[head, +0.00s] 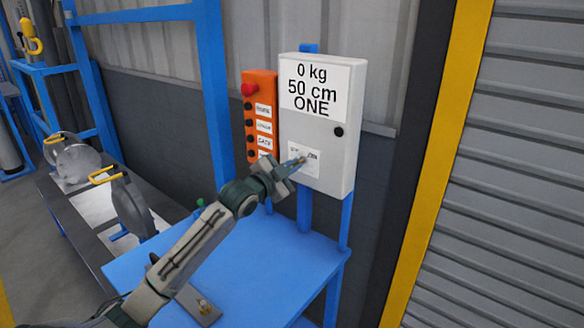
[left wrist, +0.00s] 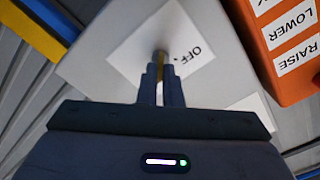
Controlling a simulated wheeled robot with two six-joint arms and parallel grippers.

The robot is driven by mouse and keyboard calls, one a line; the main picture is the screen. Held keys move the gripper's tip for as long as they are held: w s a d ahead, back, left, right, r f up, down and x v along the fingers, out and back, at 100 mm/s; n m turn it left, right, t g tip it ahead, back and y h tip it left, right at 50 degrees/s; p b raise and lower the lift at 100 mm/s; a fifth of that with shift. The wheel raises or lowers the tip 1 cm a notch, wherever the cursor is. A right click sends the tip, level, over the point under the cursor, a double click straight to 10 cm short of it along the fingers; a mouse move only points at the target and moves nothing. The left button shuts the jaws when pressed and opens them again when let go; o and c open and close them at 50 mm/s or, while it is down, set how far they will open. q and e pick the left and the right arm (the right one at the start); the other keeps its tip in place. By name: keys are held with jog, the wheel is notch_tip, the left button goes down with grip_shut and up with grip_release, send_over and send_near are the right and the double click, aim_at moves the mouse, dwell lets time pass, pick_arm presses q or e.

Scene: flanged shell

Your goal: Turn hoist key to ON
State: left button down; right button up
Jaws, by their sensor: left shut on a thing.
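The hoist key (left wrist: 161,54) is a small brass-coloured piece standing out from a white label (left wrist: 128,55) on the grey control box (head: 318,134). In the left wrist view the word OFF shows on the label beside the key. In the head view the label (head: 311,169) sits low on the box front, its print too small to read surely. My left gripper (head: 293,163) reaches the label from the lower left. Its fingers are shut on the key, also in the left wrist view (left wrist: 160,78), and hide part of it. My right gripper is not in view.
The box display (head: 315,88) reads 0 kg, 50 cm, ONE. An orange button panel (head: 259,100) with a red knob stands close on the left. A blue table (head: 265,262) lies below. A grey shutter (head: 510,170) and yellow post (head: 435,165) are at right.

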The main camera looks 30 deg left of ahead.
pick_arm(q)
jog(key=c, duration=1.6)
grip_release()
jog(key=s+p, duration=0.3)
jog(key=s, duration=0.7)
jog(key=shift+s+a, duration=0.35)
jog(key=shift+a, duration=0.05)
